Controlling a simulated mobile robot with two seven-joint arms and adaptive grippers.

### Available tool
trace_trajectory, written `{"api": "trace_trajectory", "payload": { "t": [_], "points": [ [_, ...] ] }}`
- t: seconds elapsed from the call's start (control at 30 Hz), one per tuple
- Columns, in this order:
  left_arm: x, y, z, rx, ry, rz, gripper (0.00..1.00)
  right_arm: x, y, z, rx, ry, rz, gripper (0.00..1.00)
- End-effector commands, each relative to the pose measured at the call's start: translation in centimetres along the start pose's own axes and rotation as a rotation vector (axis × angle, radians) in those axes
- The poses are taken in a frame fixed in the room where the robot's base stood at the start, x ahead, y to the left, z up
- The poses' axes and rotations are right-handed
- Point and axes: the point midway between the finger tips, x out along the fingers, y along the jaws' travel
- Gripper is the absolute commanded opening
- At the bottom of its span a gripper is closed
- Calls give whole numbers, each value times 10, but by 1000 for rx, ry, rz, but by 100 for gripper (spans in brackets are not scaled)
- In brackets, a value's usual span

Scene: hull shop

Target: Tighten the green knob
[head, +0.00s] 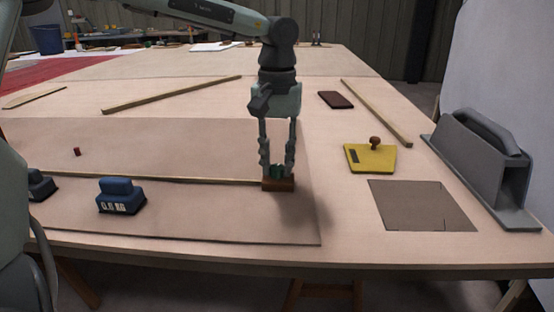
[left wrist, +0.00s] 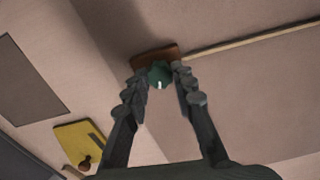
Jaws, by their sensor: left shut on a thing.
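The green knob (head: 276,172) sits on a small brown wooden block (head: 278,185) at the right end of a thin wooden strip on the large board. My left gripper (head: 277,170) points straight down over the block, with its fingers on either side of the knob. In the left wrist view the green knob (left wrist: 159,75) lies between the two fingertips (left wrist: 161,80), and the gripper is shut on it. The fingers partly hide the knob in the head view. My right gripper is not in view.
A blue weight (head: 121,196) stands on the board to the left. A yellow plate with a brown knob (head: 370,158), a dark flat block (head: 335,99), a brown sheet (head: 421,206) and a grey handled tool (head: 483,165) lie to the right. Wooden strips (head: 172,94) lie behind.

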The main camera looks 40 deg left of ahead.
Motion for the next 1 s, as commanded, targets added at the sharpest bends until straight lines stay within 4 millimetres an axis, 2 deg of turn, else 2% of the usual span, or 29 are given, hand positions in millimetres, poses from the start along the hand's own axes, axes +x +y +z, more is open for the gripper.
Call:
{"api": "trace_trajectory", "payload": {
  "t": [0.4, 0.97, 1.0],
  "points": [
    [-1, 0, 0, 197, 2, 1, 0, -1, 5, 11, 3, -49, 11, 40],
    [-1, 0, 0, 226, 2, 1, 0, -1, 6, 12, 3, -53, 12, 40],
    [-1, 0, 0, 226, 2, 1, 27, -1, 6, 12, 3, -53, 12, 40]
  ]
}}
